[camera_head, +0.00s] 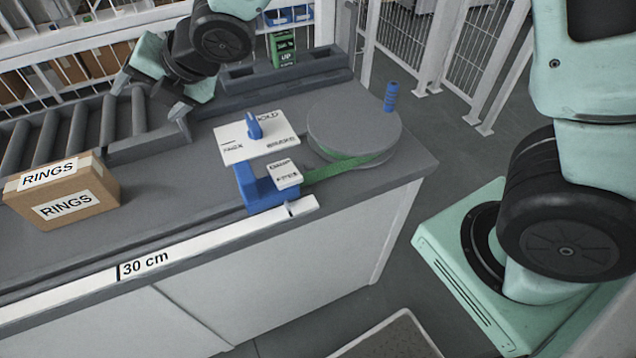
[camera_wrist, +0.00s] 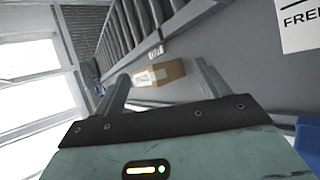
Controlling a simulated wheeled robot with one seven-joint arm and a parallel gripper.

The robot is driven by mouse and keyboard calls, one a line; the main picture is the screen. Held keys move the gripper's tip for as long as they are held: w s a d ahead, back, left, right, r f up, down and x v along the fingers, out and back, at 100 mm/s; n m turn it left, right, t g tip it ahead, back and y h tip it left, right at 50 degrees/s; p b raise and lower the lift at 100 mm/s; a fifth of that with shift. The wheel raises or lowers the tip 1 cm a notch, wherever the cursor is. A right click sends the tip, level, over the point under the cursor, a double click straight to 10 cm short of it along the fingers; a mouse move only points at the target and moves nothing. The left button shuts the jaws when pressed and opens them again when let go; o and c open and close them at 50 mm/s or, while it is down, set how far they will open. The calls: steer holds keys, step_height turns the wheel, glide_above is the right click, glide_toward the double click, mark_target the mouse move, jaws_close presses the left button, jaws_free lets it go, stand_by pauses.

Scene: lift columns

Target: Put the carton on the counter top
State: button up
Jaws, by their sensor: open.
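The carton (camera_head: 66,193) is a brown box with white RINGS labels. It sits upright on the grey counter top (camera_head: 165,215) at the left of the head view, in front of the rollers. In the wrist view the carton (camera_wrist: 158,73) shows beyond and between the fingers, apart from them. My gripper (camera_head: 150,98) is open and empty, above the right end of the rollers, behind and to the right of the carton. Its two grey fingers also frame the wrist view (camera_wrist: 163,78).
A roller conveyor (camera_head: 78,130) runs behind the carton. A white strip marked 30 cm (camera_head: 190,250) lines the front edge.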

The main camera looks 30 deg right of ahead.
steer(key=s+d+m+h, duration=0.1)
steer(key=s+d+m, duration=0.1)
steer(key=s+m, duration=0.2)
steer(key=s+d+m+g+h, duration=0.1)
steer(key=s+d+m+h, duration=0.1)
steer(key=s+d+m, duration=0.1)
steer(key=s+d+m+g+h, duration=0.1)
steer(key=s+d+m, duration=0.2)
steer(key=s+m, duration=0.2)
steer(key=shift+s+d+f+m+h, duration=0.1)
steer(key=shift+s+f+m+h, duration=0.15)
steer(key=shift+m, duration=0.35)
steer(key=s+d+f+m+g+h, duration=0.1)
steer(key=s+d+m+g, duration=0.4)
steer(key=s+m, duration=0.5)
steer(key=s+d+h, duration=0.1)
steer(key=s, duration=0.4)
steer(key=shift+s+d+m+h, duration=0.35)
steer(key=shift+s+d+m, duration=0.05)
